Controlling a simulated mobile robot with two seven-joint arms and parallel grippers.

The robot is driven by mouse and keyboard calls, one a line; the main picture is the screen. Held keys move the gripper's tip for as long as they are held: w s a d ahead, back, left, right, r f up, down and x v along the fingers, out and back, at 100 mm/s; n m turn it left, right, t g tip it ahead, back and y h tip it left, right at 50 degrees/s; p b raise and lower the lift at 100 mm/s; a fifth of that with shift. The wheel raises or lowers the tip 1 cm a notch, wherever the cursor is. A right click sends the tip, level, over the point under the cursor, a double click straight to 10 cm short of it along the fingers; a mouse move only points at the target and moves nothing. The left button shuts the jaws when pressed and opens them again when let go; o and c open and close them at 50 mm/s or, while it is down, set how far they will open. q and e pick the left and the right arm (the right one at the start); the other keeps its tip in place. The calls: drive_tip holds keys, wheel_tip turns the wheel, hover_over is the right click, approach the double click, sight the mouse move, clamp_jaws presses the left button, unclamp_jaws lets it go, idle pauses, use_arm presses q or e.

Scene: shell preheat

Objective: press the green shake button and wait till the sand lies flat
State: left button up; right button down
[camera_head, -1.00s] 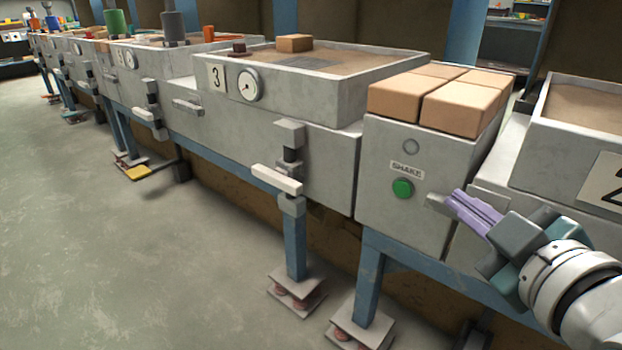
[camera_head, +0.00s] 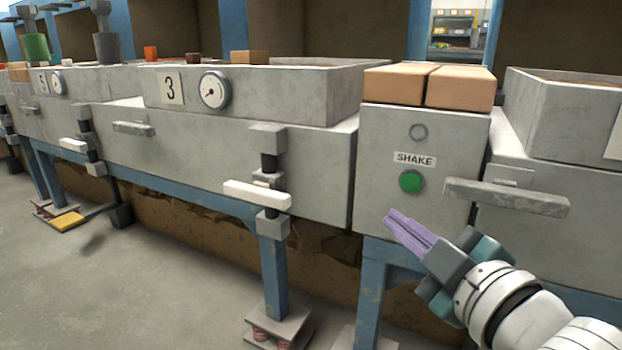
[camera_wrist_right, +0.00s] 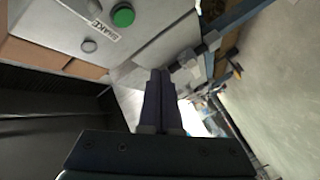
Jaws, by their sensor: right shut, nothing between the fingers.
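The green shake button (camera_head: 411,181) is on the front of a grey box (camera_head: 374,150), under a SHAKE label (camera_head: 414,160) and a round unlit disc (camera_head: 418,132). It also shows in the right wrist view (camera_wrist_right: 123,15), near the top edge. My right gripper (camera_head: 394,222) has lilac fingers, shut and empty, with their tips below and slightly left of the button, apart from it. The sand tray marked 3 (camera_head: 290,92) stands left of the box; its sand is hardly visible over the rim. My left gripper is not in view.
Tan blocks (camera_head: 458,88) lie on top of the box. A grey bar handle (camera_head: 507,197) juts out right of the button. A white lever (camera_head: 257,195) sticks out below tray 3. A gauge (camera_head: 214,90) is on that tray. The floor at left is open.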

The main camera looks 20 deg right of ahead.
sight(411, 182)
drive_tip(key=shift+w+d+b, duration=0.65)
drive_tip(key=shift+w+d, duration=0.75)
drive_tip(key=shift+d, duration=0.2)
drive_tip(key=shift+w+d+b, duration=0.65)
drive_tip(key=shift+w+d, duration=0.75)
drive_tip(key=shift+d, duration=0.2)
drive_tip(key=shift+w+d, duration=0.1)
drive_tip(key=shift+w+d, duration=0.2)
drive_tip(key=shift+d, duration=0.05)
